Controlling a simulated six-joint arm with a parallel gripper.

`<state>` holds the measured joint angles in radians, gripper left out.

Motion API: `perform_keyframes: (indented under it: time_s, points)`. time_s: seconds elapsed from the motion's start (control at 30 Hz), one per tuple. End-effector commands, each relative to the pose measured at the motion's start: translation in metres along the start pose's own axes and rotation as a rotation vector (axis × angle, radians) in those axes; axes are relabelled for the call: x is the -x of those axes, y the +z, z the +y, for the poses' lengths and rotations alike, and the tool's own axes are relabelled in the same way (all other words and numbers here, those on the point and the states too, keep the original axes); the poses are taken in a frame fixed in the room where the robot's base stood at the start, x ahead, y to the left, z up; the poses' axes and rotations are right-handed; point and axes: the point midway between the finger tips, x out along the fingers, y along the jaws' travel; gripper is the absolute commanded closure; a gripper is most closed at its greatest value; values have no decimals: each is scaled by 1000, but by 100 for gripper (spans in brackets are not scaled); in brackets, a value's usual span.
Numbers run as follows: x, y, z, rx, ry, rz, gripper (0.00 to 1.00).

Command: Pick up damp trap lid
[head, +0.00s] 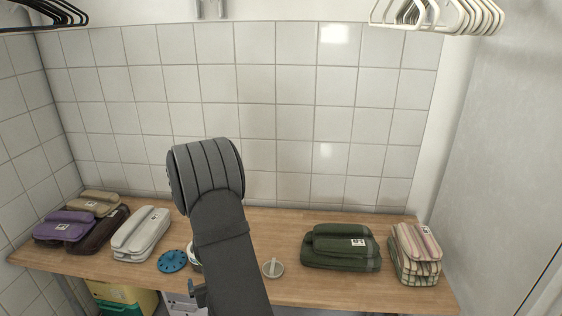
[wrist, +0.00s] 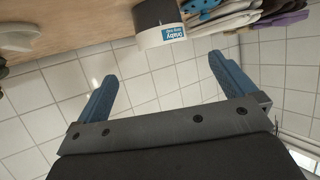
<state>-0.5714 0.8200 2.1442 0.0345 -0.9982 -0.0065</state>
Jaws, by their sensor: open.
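Two flat discs lie on the wooden counter, and I cannot tell for certain which is the damp trap lid. One is a blue disc with holes (head: 172,261), left of my arm; part of it shows at the wrist view's top edge (wrist: 196,6). The other is a pale round disc with a raised grip (head: 273,268), right of my arm; it also shows at the wrist view's top left (wrist: 18,38). A white tub with a blue label (wrist: 160,36) stands between them, mostly hidden by my arm in the head view. My gripper (wrist: 162,68) is open and empty, apart from the tub and discs.
Folded purple (head: 64,226), light grey (head: 141,234), green (head: 340,247) and striped (head: 415,254) cloth bundles stand on the counter (head: 300,222). A tiled wall (head: 300,120) closes the back. Hangers (head: 437,15) hang above right. Some bare counter lies around the pale disc.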

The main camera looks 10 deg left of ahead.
Motion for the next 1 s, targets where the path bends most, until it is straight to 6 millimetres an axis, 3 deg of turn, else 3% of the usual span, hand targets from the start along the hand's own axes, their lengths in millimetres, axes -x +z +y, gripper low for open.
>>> perform_keyframes:
  time_s: [0.27, 0.37, 0.7, 1.0]
  points:
    - [-2, -1, -1, 2, -2, -2, 1]
    - [-16, -6, -7, 16, -12, -16, 1]
    - [-114, -43, -50, 152, -84, -217, 1]
    - [-174, -73, -69, 279, -147, -472, 1]
